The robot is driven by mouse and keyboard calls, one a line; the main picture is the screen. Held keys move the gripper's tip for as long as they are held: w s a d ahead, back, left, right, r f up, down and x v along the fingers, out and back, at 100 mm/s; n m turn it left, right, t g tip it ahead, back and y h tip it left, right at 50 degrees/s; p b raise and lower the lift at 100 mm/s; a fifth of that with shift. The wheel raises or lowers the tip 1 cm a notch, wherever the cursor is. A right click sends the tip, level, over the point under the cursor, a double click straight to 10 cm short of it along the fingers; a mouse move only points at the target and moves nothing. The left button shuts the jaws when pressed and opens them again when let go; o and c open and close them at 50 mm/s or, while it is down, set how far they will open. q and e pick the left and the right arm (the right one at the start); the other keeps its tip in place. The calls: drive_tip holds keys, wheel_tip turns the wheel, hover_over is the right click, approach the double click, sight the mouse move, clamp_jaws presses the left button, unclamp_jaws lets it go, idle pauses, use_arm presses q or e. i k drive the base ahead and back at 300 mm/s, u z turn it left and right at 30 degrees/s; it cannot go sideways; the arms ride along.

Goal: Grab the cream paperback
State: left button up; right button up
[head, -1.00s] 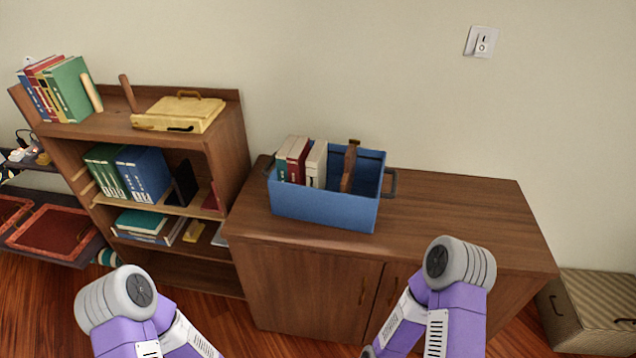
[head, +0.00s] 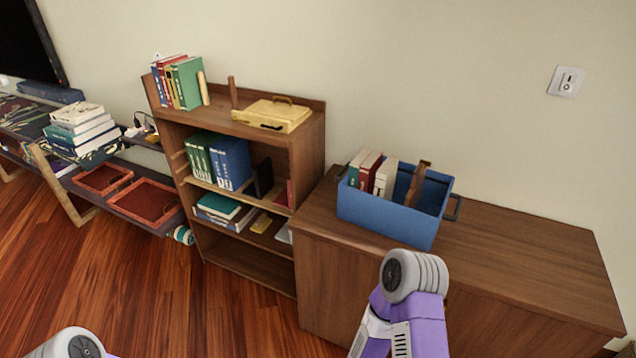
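A cream book (head: 386,178) stands upright in the blue bin (head: 385,216) on top of the brown cabinet. It is beside a dark red book (head: 369,171) and a green book (head: 355,166). A brown wooden divider (head: 417,184) stands to its right. The lower part of the cream book is hidden by the bin's front wall. Parts of both my arms show at the bottom of the head view, but neither gripper is in view.
The cabinet top (head: 530,255) is clear right of the bin. A wooden bookshelf (head: 303,155) stands left of it, with books and a yellow box (head: 272,114).

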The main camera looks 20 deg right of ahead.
sight(386, 176)
drive_tip(key=u, duration=0.9)
drive_tip(key=i, duration=1.2)
drive_tip(key=z, duration=0.35)
